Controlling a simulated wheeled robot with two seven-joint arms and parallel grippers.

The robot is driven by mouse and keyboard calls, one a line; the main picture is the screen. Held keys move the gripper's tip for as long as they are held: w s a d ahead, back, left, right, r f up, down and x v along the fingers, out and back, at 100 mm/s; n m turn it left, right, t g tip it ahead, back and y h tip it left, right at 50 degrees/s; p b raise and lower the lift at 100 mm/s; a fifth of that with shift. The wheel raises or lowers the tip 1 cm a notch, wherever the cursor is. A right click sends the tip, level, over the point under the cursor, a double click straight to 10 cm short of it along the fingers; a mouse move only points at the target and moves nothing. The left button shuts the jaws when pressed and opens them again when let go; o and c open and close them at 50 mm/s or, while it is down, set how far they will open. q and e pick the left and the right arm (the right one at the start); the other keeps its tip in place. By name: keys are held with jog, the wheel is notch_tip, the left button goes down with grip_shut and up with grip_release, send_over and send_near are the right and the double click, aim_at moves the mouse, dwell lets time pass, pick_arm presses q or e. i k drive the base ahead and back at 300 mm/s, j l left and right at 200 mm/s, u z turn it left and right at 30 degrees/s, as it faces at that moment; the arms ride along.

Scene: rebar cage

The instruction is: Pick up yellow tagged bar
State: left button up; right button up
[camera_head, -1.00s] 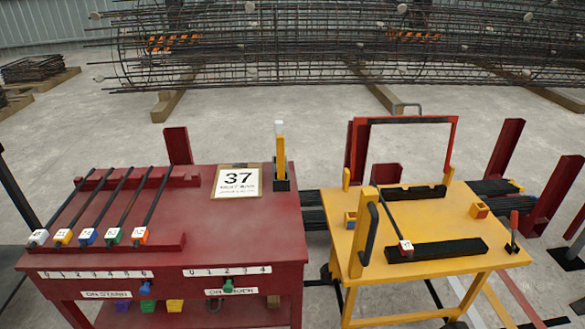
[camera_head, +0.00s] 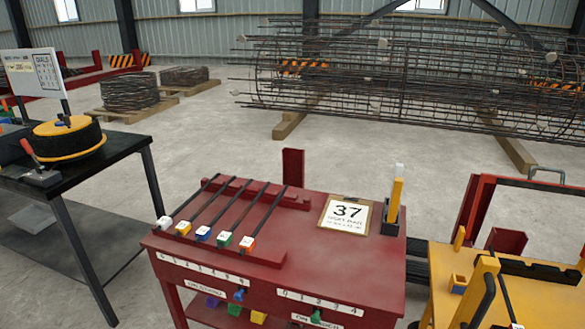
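The yellow tagged bar (camera_head: 183,228) is a thin dark rod with a yellow and white tag at its near end. It lies on the red bench (camera_head: 320,262) in a row of similar bars, resting across two raised red racks. The white tagged bar (camera_head: 163,222) is to its left and the blue tagged bar (camera_head: 203,233) to its right. The green tagged bar (camera_head: 224,240) and the orange tagged bar (camera_head: 247,244) lie further right. Neither of my grippers is in view.
A yellow table (camera_head: 545,300) is at right. A black table (camera_head: 80,185) with a yellow-topped drum (camera_head: 66,138) is at left. Open floor lies behind the bench.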

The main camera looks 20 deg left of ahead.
aim_at(184, 228)
jog(key=u, duration=1.3)
jog(key=l+z, duration=0.1)
jog(key=z, duration=2.1)
jog(key=l+u, duration=0.1)
jog(key=u, duration=1.9)
